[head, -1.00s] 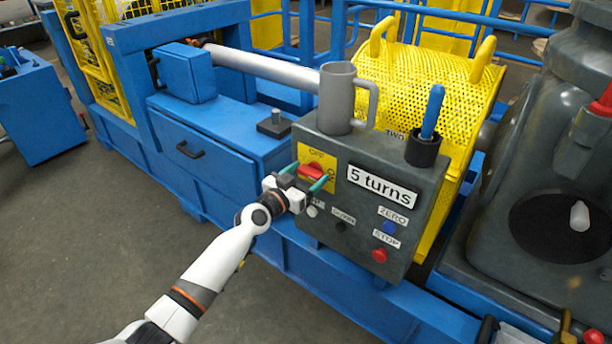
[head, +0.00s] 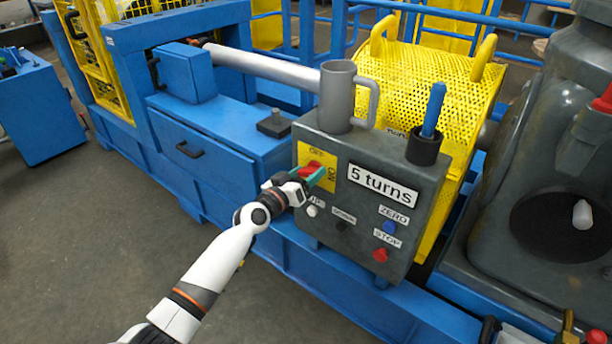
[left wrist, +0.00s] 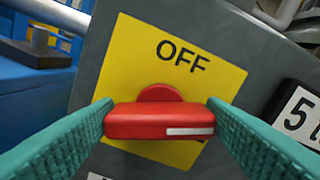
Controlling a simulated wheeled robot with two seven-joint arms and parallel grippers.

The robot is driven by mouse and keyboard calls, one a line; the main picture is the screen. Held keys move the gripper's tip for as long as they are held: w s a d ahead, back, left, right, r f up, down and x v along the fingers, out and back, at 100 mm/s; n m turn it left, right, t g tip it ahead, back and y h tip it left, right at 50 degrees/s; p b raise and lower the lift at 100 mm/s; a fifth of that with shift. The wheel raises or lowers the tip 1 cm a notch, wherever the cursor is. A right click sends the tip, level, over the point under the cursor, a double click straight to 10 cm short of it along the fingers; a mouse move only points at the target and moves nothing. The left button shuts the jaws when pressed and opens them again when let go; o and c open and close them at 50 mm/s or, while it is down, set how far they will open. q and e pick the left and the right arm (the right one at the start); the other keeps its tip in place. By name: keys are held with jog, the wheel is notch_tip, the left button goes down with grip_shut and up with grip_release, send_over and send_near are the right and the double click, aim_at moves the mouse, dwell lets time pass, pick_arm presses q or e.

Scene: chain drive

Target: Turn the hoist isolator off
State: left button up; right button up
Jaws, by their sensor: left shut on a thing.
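The hoist isolator is a red handle (head: 311,168) on a yellow plate (head: 303,154), at the upper left of the grey control box (head: 340,205). The plate reads OFF at its top, with ON at the right in the head view. My left gripper (head: 311,174) is shut on the handle. In the left wrist view its green fingers (left wrist: 160,122) clasp both ends of the red handle (left wrist: 150,122). The handle's white mark (left wrist: 190,131) is at its right end, away from the OFF word, and the handle is slightly tilted against the plate. My right gripper is not in view.
Below the plate are a white button (head: 312,211), a black button (head: 341,227), a blue button (head: 389,227) and a red stop button (head: 380,255). A grey mug (head: 337,95) and a holder (head: 424,147) with a blue-handled tool stand on the box.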

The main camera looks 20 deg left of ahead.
pick_arm(q)
jog(key=shift+f+n, duration=0.1)
jog(key=shift+n, duration=0.9)
jog(key=n, duration=0.3)
jog(key=shift+n, duration=0.4)
jog(key=n, duration=0.2)
jog(key=shift+n, duration=0.3)
jog(key=shift+a+f+n, duration=0.1)
jog(key=shift+n, duration=2.2)
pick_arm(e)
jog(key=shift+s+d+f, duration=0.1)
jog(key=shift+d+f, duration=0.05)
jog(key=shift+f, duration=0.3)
pick_arm(q)
jog(key=shift+n+p, duration=0.3)
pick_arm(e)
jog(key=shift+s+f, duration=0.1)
pick_arm(q)
jog(key=shift+f, duration=0.1)
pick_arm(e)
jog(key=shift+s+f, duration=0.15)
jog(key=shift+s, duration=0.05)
